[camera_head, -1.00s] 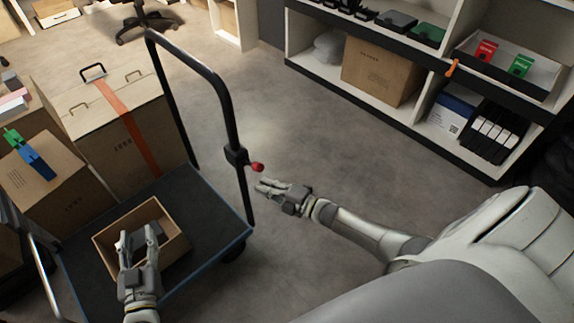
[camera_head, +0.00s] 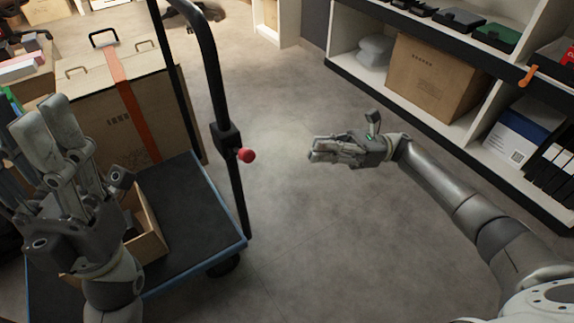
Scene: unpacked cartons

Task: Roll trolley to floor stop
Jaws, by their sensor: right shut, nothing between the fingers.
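The trolley has a dark deck with a blue edge (camera_head: 205,225) and a tall black push handle (camera_head: 217,90), at the left in the head view. A red knob (camera_head: 247,155) sticks out from a clamp on the handle's upright. My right gripper (camera_head: 318,152) is shut and empty, to the right of the red knob and apart from it. My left gripper (camera_head: 55,118) is large in front at the left, over the deck and hiding part of the load. Whether its fingers are open or shut is unclear. I cannot make out a floor stop.
A big strapped carton (camera_head: 90,105) and a small open box (camera_head: 152,235) ride on the deck. A shelf unit (camera_head: 375,85) with a carton (camera_head: 432,82) and binders lines the right side. The grey floor (camera_head: 290,215) between trolley and shelf is clear.

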